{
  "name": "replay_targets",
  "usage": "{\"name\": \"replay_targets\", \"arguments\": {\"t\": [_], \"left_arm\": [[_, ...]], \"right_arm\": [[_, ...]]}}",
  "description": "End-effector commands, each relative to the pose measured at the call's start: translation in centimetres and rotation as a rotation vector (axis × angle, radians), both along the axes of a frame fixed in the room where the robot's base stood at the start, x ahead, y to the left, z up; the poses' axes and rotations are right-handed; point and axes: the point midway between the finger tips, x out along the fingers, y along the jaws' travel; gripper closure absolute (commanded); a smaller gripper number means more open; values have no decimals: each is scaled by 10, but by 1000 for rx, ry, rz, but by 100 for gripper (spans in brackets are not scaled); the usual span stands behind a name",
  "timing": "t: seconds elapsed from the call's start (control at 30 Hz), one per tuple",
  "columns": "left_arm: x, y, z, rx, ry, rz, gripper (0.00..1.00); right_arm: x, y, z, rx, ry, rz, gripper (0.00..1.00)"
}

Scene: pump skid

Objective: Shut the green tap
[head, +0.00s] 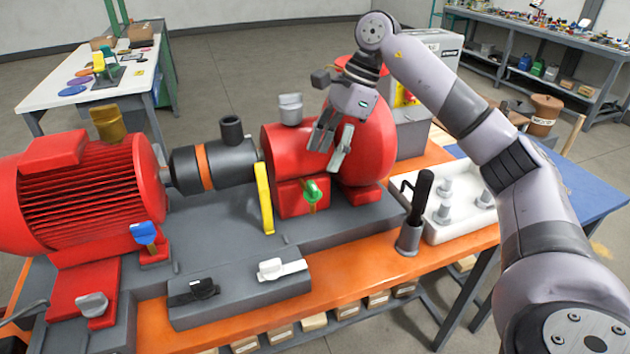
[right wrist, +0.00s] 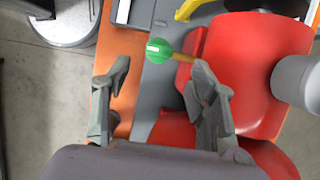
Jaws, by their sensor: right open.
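The green tap (head: 312,190) is on the front of the red pump (head: 302,200), low down, with a brass-coloured stem. In the right wrist view its round green handle (right wrist: 158,50) shows above the space between my fingers, with the brass piece to its right. My right gripper (head: 330,148) is open and empty, its fingers pointing down in front of the red pump casing, above the tap. In the right wrist view its two fingers (right wrist: 158,95) are wide apart, and the handle is beyond their tips. I cannot make out my left gripper.
A yellow lever (head: 264,198) stands just left of the tap. A grey block with black and white handles (head: 240,292) lies in front. A dark upright handle in a cup (head: 413,215) and a white tray (head: 460,232) are at right. A red motor (head: 85,190) fills the left.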

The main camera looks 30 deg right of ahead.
Motion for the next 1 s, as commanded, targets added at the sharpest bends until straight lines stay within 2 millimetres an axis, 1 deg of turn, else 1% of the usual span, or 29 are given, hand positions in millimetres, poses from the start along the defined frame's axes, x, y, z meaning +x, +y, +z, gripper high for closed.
{"name": "replay_targets", "arguments": {"t": [0.03,0.2,0.3,0.4,0.53,0.77,1.0], "left_arm": [[0,0,1,0,0,0,78],[1,0,3,0,-1,0,78],[1,0,5,0,-2,0,78],[2,0,5,-1,-3,0,78],[3,0,6,-1,-6,0,78],[4,0,5,0,-6,0,78],[4,0,5,-1,-7,0,78]], "right_arm": [[0,4,-12,-2,5,2,47],[3,16,-40,0,4,2,47],[4,21,-53,0,3,1,47],[5,25,-61,-1,2,1,47],[6,27,-65,1,-1,0,47],[6,27,-66,1,-1,1,47],[6,27,-66,1,-1,1,61]]}}
